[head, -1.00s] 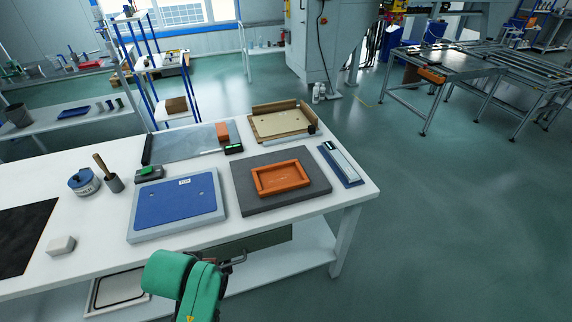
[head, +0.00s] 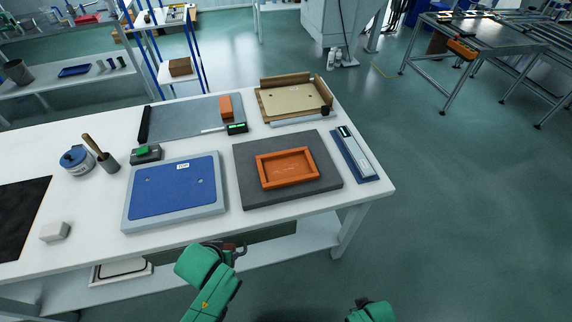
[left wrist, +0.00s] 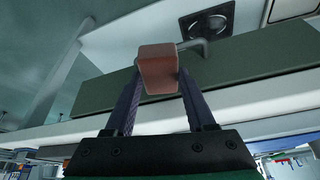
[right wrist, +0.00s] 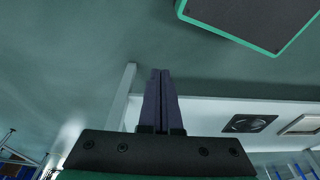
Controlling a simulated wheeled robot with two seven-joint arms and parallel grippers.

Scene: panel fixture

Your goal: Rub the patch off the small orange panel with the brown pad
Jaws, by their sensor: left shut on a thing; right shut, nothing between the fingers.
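The small orange panel (head: 288,168) has a raised rim and lies on a dark grey mat (head: 240,183) at the right of the white table. A faint mark shows on its floor; I cannot make out a clear patch. My left gripper (head: 240,249) is at the table's front edge, well short of the panel. In the left wrist view its fingers are shut on a reddish-brown block (left wrist: 158,70), seemingly the brown pad. A grey bent rod (left wrist: 195,45) shows behind it. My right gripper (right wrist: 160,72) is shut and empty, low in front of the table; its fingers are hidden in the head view.
A blue-topped board (head: 175,190) lies left of the mat, a blue tray with a pale bar (head: 355,153) right of it. Behind are a wooden tray (head: 265,105), an orange block (head: 226,106) and a grey plate (head: 180,118). A pot and a white block stand left.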

